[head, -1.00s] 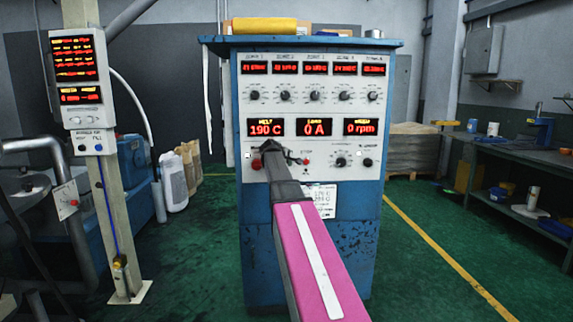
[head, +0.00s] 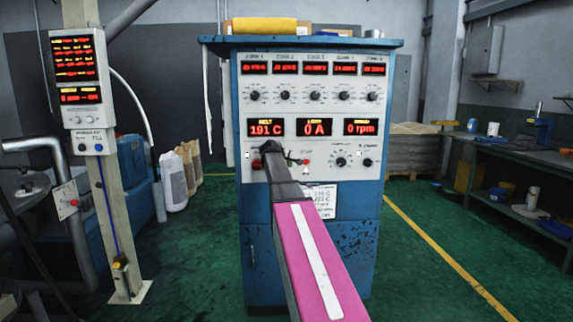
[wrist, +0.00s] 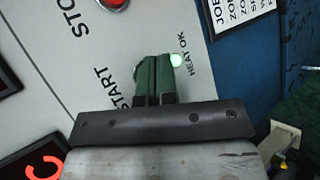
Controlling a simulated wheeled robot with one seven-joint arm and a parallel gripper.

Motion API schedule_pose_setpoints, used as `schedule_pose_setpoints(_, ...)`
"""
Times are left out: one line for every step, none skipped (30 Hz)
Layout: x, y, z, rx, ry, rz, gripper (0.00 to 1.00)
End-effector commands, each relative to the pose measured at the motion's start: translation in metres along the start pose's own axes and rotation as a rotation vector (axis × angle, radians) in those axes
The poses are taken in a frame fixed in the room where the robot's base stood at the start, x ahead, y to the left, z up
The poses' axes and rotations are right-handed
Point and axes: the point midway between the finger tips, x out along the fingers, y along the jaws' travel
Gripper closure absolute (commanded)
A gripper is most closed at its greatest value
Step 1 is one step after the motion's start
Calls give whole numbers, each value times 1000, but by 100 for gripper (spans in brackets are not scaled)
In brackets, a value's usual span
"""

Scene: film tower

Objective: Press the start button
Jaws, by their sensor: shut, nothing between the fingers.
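The start button (wrist: 137,72) is almost wholly hidden behind my fingers in the wrist view; only a thin edge of it seems to show beside the START label (wrist: 112,88). My gripper (wrist: 155,60) is shut and empty, its green fingertips over that spot on the panel. Whether they touch or push the button cannot be told. In the head view my gripper (head: 268,150) is at the lower left of the cabinet's white panel (head: 315,108), and my arm hides the button. The red stop button (head: 306,161) is to its right.
A red knob (head: 256,163) is close to the left of my gripper. The displays (head: 314,127) read 191 C, 0 A and 0 rpm. A post (head: 105,190) stands at left.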

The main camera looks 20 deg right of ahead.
Motion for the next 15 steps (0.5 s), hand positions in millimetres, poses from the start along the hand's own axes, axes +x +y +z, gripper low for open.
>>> schedule_pose_setpoints(0, 0, 0, 0, 0, 0, 100)
schedule_pose_setpoints(0, 0, 0, 0, 0, 0, 100)
schedule_pose_setpoints(0, 0, 0, 0, 0, 0, 100)
schedule_pose_setpoints(0, 0, 0, 0, 0, 0, 100)
schedule_pose_setpoints(0, 0, 0, 0, 0, 0, 100)
schedule_pose_setpoints(0, 0, 0, 0, 0, 0, 100)
schedule_pose_setpoints(-1, -1, 1, 0, 0, 0, 100)
schedule_pose_setpoints(-2, -1, 1, 0, 0, 0, 100)
schedule_pose_setpoints(-3, -3, 2, 0, 0, 0, 100)
schedule_pose_setpoints(-5, -4, 4, 0, 0, 0, 100)
schedule_pose_setpoints(-6, -5, 5, 0, 0, 0, 100)
schedule_pose_setpoints(-9, -7, 6, 0, 0, 0, 100)
schedule_pose_setpoints(-11, -8, 8, 0, 0, 0, 100)
schedule_pose_setpoints(-12, -9, 9, 0, 0, 0, 100)
schedule_pose_setpoints(-15, -11, 11, 0, 0, 0, 100)
